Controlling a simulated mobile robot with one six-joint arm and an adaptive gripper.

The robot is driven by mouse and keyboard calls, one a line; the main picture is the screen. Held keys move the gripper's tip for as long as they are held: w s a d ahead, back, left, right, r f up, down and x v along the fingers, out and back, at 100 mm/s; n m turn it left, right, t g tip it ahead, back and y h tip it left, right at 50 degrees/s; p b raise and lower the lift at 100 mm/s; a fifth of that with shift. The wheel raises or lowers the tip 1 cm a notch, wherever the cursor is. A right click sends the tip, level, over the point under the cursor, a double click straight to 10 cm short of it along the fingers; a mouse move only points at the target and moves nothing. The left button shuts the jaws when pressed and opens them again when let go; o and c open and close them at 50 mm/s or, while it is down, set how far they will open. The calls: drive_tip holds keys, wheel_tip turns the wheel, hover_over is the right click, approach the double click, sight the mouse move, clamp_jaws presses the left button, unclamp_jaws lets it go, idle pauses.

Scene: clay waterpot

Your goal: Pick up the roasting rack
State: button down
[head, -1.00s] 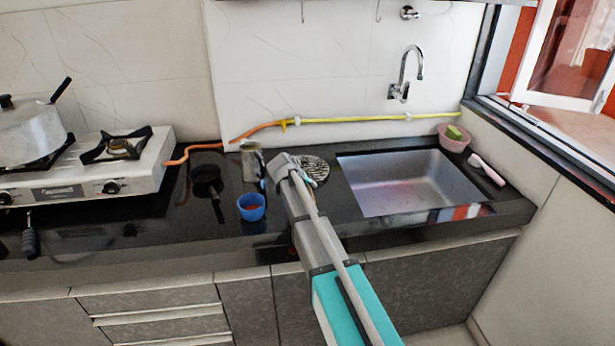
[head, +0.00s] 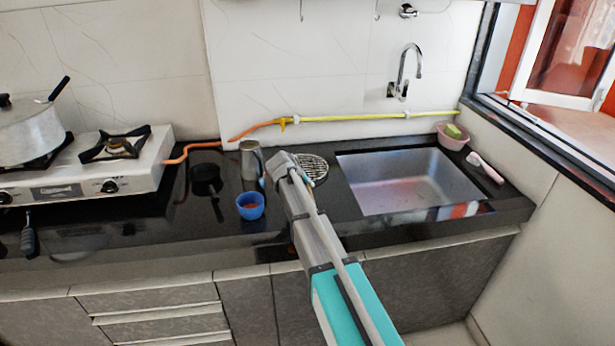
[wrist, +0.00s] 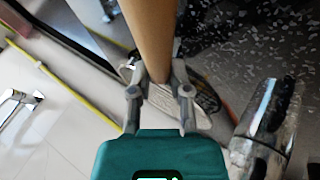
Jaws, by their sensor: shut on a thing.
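The roasting rack (head: 315,167) is a round wire grid with a wooden handle. In the head view its grid shows just beyond my gripper (head: 290,162), left of the sink. In the wrist view my gripper (wrist: 160,75) is shut on the brown handle (wrist: 150,35), which runs up between the fingers to the top edge. Part of the grid (wrist: 203,108) shows behind the fingers. My arm hides the handle in the head view. I cannot tell whether the rack touches the counter.
A metal cup (head: 250,160) stands close left of my gripper; it also shows in the wrist view (wrist: 262,130). A blue bowl (head: 250,206) is in front of it. The sink (head: 410,180) is to the right, the stove (head: 90,170) far left. A yellow-orange hose (head: 340,118) runs behind.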

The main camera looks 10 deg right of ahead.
drive_tip(key=shift+r, duration=0.15)
wheel_tip(320, 180, up, 3)
drive_tip(key=p, duration=0.3)
drive_tip(key=s+a+r+p, duration=0.7)
drive_tip(key=s+r+p, duration=0.2)
drive_tip(key=s+p, duration=0.1)
drive_tip(key=shift+s+a+r, duration=0.25)
drive_tip(key=shift+s+r, duration=0.1)
drive_tip(key=shift+s, duration=0.55)
